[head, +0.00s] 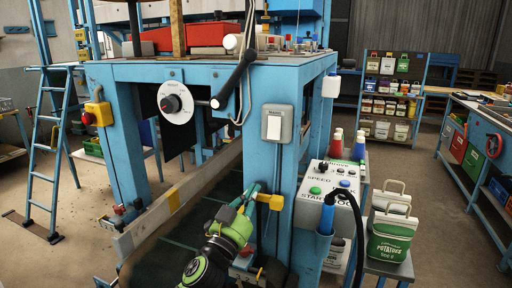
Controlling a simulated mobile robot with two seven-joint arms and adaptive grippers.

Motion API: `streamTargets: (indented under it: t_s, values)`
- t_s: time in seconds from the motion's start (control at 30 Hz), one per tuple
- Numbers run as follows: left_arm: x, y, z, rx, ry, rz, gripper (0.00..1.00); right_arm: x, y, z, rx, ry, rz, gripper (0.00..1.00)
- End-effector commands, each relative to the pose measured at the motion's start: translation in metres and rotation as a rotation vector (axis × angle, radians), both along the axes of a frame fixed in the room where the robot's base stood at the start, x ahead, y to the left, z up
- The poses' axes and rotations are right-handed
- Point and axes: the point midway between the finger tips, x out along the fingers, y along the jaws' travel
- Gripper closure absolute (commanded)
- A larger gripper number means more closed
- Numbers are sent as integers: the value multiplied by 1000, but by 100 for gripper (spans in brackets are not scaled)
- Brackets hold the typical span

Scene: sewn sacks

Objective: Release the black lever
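The black lever (234,80) sits on the front corner of the blue machine frame. It slants from a round hub at its lower left up to a thick grip at its upper right. My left gripper (246,203), green and black, is well below the lever and apart from it, in front of the blue machine leg. Its fingers point up and seem to have nothing in them, but their gap is too small to judge. My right gripper is not in view.
A white dial (176,103) with a black knob is left of the lever. A yellow-capped fitting (271,201) is close to my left gripper's fingers. A grey control box (328,195) stands to the right, near green and white sacks (391,238). Open floor lies farther right.

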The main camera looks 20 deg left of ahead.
Motion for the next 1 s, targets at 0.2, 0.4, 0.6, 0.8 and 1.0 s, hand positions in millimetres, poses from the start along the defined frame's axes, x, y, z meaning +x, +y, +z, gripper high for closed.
streamTargets:
  t_s: [0.2, 0.4, 0.6, 0.8, 1.0]
  values:
    - [-14, -48, 144, 280, -379, -233, 100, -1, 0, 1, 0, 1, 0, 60]
    - [-42, -86, 218, 635, -552, -418, 100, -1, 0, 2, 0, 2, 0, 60]
    - [-54, -88, 257, 1020, -519, -496, 100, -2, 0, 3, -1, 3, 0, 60]
    - [-55, -47, 287, 1314, -317, -436, 100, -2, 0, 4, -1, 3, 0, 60]
    - [-59, -1, 309, 1432, -122, -337, 100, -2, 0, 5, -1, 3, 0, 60]
